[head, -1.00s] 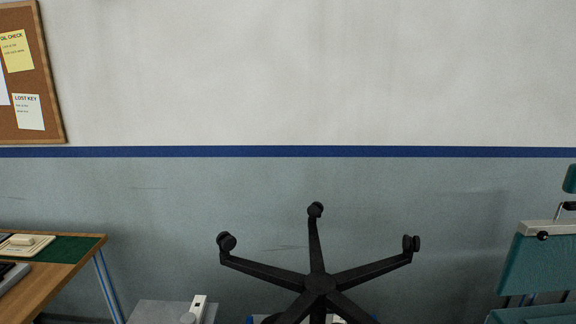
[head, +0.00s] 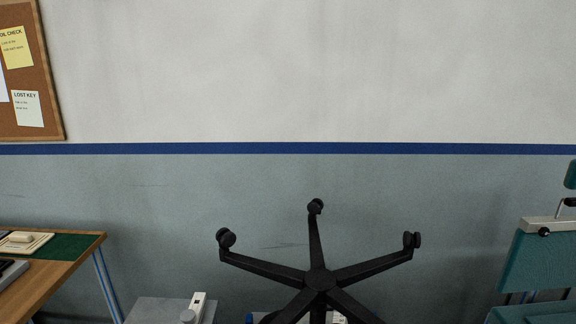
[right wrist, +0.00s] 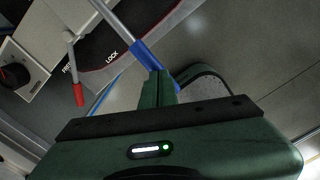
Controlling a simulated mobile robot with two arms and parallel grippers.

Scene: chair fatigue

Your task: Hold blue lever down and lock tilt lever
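In the right wrist view, a grey rod with a blue sleeve, the blue lever (right wrist: 147,55), runs down to my right gripper (right wrist: 158,76). The right gripper's green fingers are together, with no gap visible between them. Their tips overlap the blue sleeve, and blue shows on both sides of them. Whether they press on it or pinch it is hard to tell. The tilt lever (right wrist: 79,94), with a red tip, points at the FREE label, away from the LOCK label (right wrist: 112,57). My left gripper is not in view.
An upturned black chair base with casters (head: 318,279) stands at the front in the head view. A wooden desk (head: 62,272) is left, a teal chair (head: 540,262) right. A dark knob on a pale box (right wrist: 14,74) sits left of the tilt lever.

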